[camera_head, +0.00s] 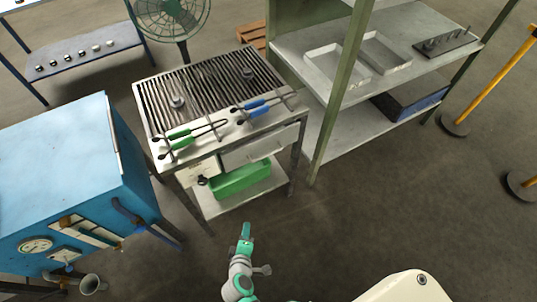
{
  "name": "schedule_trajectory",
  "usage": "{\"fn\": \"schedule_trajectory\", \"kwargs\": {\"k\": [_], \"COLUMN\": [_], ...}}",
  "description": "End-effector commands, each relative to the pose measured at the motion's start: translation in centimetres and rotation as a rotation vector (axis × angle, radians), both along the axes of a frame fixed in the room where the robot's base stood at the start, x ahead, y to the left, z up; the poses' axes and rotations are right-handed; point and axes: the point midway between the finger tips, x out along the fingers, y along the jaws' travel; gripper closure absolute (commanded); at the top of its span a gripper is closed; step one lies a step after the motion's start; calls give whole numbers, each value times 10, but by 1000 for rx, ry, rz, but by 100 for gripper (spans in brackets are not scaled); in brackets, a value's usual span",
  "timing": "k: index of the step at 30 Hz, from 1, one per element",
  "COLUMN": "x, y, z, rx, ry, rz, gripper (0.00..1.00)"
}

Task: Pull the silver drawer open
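The silver drawer (262,148) is set under the top of the metal grill table (211,160), on the right part of its front side. Its front looks flush with the table, and it appears closed. My arm reaches up from the bottom of the picture. My gripper (246,230) is below and in front of the table, apart from the drawer, over open floor. It is small and seen from above, so I cannot tell whether its fingers are open or shut.
Green-handled tongs (180,134) and blue-handled tongs (256,106) lie on the table top. A green bin (240,180) sits on its lower shelf. A blue furnace (62,165) stands left, a shelf rack (300,55) right. The floor before the table is clear.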

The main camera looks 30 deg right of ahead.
Motion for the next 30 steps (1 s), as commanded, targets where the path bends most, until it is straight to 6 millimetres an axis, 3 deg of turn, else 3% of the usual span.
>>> {"fn": "schedule_trajectory", "kwargs": {"k": [1, 7, 15, 23, 30], "x": [19, 75, 140, 167, 173], "y": [-8, -47, -90, -107, -120], "z": [0, 13, 72, 120, 124], "rx": [-60, -312, -614, -761, -780], "ry": [19, 125, 249, 312, 324], "rz": [-9, -79, -233, -349, -368], "gripper": [83, 83, 83, 83, 83]}}
